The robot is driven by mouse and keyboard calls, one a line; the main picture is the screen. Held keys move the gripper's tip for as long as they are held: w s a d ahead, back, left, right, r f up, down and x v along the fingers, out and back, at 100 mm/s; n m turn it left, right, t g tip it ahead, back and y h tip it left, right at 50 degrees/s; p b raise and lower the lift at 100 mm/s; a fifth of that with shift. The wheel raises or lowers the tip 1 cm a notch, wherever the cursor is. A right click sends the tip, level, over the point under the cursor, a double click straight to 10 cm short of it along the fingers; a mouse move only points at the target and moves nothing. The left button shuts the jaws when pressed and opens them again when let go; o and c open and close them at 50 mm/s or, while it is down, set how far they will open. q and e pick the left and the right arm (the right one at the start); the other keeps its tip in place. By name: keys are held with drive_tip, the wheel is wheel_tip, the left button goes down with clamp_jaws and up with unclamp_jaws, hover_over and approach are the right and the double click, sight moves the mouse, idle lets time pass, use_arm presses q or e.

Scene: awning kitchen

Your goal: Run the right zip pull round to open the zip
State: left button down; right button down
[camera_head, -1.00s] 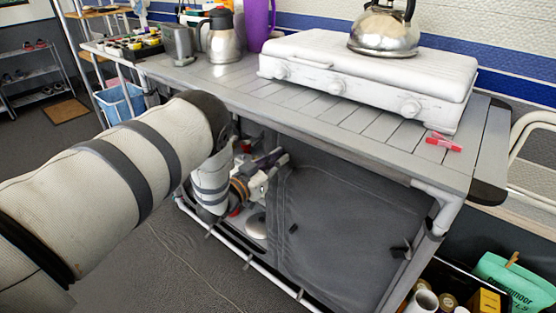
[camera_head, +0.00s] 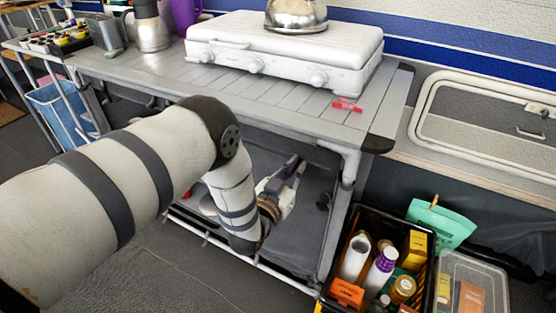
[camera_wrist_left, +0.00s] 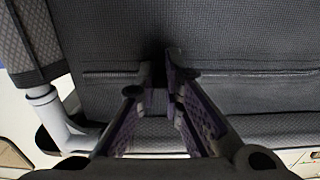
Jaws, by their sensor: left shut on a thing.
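The grey fabric front panel (camera_head: 305,225) hangs under the camp kitchen's worktop (camera_head: 270,95). My left gripper (camera_head: 298,166) is at the panel's upper right part. In the left wrist view, my left gripper (camera_wrist_left: 160,75) is shut at a dark seam line (camera_wrist_left: 225,73) that runs across the fabric. What it grips, apparently the right zip pull, is hidden between the fingertips. A small dark tab (camera_head: 323,200) shows near the panel's right edge. My left forearm covers the panel's left part. My right gripper is not in view.
A white stove (camera_head: 285,55) with a kettle (camera_head: 297,14) stands on the worktop, and a red item (camera_head: 347,105) lies near its front edge. A black crate (camera_head: 345,295) of bottles and a clear box (camera_head: 475,265) stand at the right. The worktop's leg (camera_head: 348,165) is close to the gripper.

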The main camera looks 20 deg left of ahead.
use_arm(q)
drive_tip(key=shift+s+d, duration=0.15)
drive_tip(key=shift+d, duration=1.35)
drive_tip(key=shift+s+d, duration=0.15)
drive_tip(key=shift+d, duration=1.3)
drive_tip(key=c, duration=1.7)
unclamp_jaws()
drive_tip(key=shift+d, duration=0.1)
approach(323, 169)
drive_tip(key=s, duration=0.5)
drive_tip(key=shift+s+a, duration=0.15)
drive_tip(key=shift+a, duration=0.05)
